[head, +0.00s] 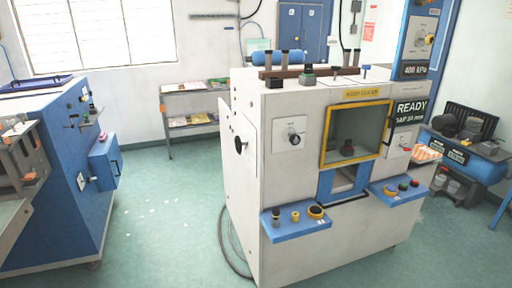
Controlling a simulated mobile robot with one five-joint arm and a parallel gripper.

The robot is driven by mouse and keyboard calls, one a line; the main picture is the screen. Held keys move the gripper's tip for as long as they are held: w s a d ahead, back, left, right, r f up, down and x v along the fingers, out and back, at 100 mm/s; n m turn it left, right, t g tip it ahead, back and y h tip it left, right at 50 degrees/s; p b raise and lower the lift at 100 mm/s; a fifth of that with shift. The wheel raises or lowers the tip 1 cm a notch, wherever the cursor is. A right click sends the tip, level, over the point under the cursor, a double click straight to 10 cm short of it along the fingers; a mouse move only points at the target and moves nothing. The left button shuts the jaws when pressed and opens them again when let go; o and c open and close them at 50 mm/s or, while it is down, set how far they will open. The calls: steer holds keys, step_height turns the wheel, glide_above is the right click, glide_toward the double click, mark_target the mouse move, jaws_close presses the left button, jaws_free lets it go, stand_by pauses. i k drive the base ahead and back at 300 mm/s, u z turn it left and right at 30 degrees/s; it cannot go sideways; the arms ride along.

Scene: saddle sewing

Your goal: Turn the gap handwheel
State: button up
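A large white machine (285,215) stands in the middle right of the head view. Its screen (408,113) reads READY, with a gap figure in mm that is hard to read. A dark round knob (239,146) sits on a plate on the machine's left side. Another dark knob (294,139) is on a square plate on the front. I cannot tell which of these is the gap handwheel. My gripper is not in view.
A yellow-framed window (323,137) and blue shelves with buttons (297,226) (398,191) jut from the machine's front. A blue machine (70,165) stands at the left. A cable (226,243) lies by the machine's left foot. Green floor (160,215) between the machines is open.

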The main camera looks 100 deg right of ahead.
mark_target(238, 144)
steer(key=z, duration=3.3)
